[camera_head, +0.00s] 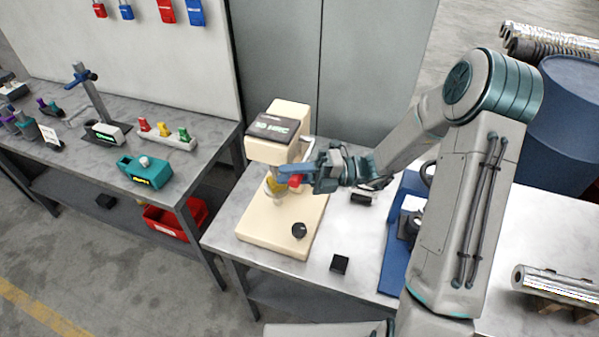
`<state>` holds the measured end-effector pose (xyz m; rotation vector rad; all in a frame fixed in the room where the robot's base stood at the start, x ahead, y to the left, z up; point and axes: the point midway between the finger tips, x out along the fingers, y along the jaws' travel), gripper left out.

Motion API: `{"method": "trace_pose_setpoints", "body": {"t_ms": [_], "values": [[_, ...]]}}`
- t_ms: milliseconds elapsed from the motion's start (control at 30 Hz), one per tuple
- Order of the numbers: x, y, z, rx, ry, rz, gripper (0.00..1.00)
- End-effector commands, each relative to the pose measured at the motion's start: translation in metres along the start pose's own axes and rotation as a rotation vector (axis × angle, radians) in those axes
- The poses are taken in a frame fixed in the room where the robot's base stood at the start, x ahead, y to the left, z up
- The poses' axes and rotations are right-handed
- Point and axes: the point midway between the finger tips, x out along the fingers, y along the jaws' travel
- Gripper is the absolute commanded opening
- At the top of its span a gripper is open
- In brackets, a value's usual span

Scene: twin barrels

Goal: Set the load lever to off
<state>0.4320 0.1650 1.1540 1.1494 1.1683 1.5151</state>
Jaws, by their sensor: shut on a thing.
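A cream hardness tester (279,123) with a dark display reading "HRC" stands on the grey metal table. Its flat base (262,232) reaches toward the table's front edge and carries a black knob (299,231). My gripper (299,181) comes in from the right at the tester's column, below its head. It is shut on a small red piece, which looks like the grip of the load lever (295,180). The rest of the lever is hidden by my fingers and the column. I cannot read any off marking from here.
A small black block (339,264) lies on the table right of the base. A blue fixture (396,240) stands further right, partly behind my arm. A metal cylinder (556,283) lies at the far right. Another bench (70,100) with tools is at the left, past a gap.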

Motion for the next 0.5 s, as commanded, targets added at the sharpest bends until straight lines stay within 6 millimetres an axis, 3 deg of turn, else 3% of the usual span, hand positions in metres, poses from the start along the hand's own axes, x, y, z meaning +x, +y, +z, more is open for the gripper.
{"method": "trace_pose_setpoints", "body": {"t_ms": [367, 400, 433, 500], "values": [[-0.0002, 0.0014, 0.0017, -0.003, -0.004, 0.001, 0.0], [-0.0003, 0.0014, 0.0017, -0.003, -0.004, 0.001, 0.34], [-0.0004, 0.0014, 0.0016, -0.003, -0.004, 0.001, 0.43], [-0.0006, 0.0012, 0.0013, -0.002, -0.004, 0.001, 0.45]]}}
